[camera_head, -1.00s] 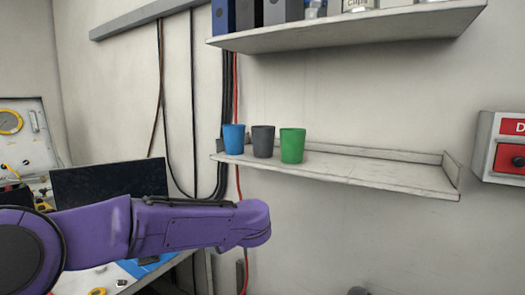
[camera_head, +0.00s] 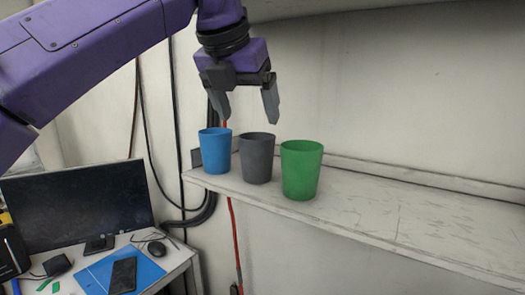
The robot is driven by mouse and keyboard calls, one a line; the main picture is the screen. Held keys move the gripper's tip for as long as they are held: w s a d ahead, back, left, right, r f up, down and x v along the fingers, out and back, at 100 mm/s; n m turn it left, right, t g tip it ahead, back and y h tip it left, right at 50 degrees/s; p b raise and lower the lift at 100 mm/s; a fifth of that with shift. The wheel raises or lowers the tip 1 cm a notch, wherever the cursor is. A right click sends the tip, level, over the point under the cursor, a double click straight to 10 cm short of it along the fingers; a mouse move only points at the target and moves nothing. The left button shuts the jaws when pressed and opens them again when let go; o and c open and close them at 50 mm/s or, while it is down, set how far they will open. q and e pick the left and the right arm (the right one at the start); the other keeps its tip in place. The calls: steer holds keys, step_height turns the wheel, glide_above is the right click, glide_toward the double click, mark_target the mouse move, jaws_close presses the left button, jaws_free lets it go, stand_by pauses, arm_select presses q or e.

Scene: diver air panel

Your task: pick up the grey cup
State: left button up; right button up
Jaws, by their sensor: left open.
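The grey cup (camera_head: 257,160) stands upright on the white shelf (camera_head: 380,208), between a blue cup (camera_head: 215,152) on its left and a green cup (camera_head: 300,172) on its right. The blue and green cups are also upright. My left gripper (camera_head: 247,108) points down with its two fingers apart, empty. In the picture its fingertips are just above the rims of the blue and grey cups; I see no contact. My right gripper is not in view.
The cups stand close together at the shelf's left end; the shelf to their right is bare. Another shelf's underside (camera_head: 400,12) is above. Cables hang behind.

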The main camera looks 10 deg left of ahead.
mark_target(257, 147)
arm_select(q)
steer(key=x, duration=0.9)
steer(key=shift+s+a+f+b, duration=0.1)
steer(key=shift+f+b, duration=0.3)
steer(key=shift+f, duration=0.05)
steer(key=c, duration=0.7)
